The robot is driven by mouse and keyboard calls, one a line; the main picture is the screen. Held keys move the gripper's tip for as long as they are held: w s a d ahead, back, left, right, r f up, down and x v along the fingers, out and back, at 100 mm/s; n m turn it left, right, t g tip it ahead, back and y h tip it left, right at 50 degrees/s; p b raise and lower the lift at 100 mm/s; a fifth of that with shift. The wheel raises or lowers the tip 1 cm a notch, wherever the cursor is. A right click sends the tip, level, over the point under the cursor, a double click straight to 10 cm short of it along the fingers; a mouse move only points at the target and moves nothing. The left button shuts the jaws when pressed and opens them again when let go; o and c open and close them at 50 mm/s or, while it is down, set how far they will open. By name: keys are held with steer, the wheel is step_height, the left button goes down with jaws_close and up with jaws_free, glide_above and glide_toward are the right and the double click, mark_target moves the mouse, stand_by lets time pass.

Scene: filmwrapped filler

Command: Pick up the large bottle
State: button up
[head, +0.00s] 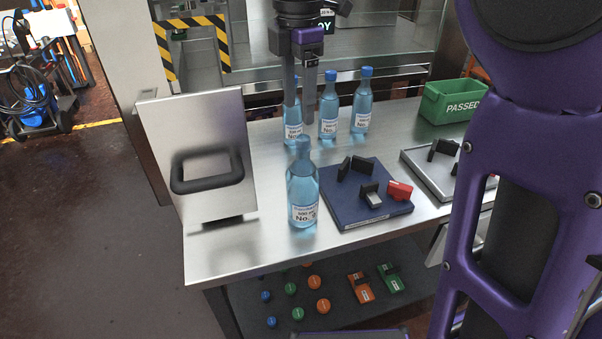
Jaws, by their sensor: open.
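The large bottle (302,190) is clear blue with a blue cap and a white label, and it stands upright near the front edge of the steel table (235,262). Three similar bottles stand behind it: one (293,132) partly hidden by my gripper, one (328,117) in the middle and one (361,108) to the right. They look smaller, though they are farther off. My gripper (308,112) points down above and behind the front bottle's cap. It is open with nothing between its fingers.
A blue board (342,212) with black and red blocks lies right of the front bottle. A metal panel with a black handle (210,130) stands at left. A green "PASSED" box (447,107) and a grey tray (421,173) are at right. My purple arm covers the right side.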

mark_target(303, 136)
step_height(303, 136, down, 4)
steer(key=shift+r+b, duration=0.1)
steer(key=shift+b, duration=0.25)
steer(key=f, duration=0.1)
steer(key=f+b, duration=0.1)
steer(key=f, duration=0.3)
steer(key=shift+d+f, duration=0.1)
steer(key=shift+d, duration=0.25)
jaws_close()
stand_by(0.9)
